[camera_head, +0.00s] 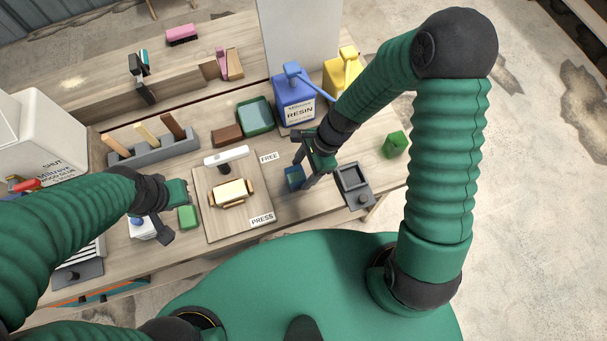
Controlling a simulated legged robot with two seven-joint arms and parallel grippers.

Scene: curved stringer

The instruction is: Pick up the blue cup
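The blue cup (294,178) stands on the workbench, right of the wooden press board. My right gripper (303,168) is over it with its fingers spread. The fingertips are close beside the cup and overlap its right side in the picture. I cannot tell whether they touch it. My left gripper (163,224) is at the left part of the bench, near a small white container with a blue top (141,227) and a green block (188,217). Its finger gap is not clear.
The press board (213,220) lies left of the cup, and a dark grey tray (354,186) is close on its right. A blue resin jug (293,102) and a yellow jug (342,72) stand behind. A green box (395,144) is at the right.

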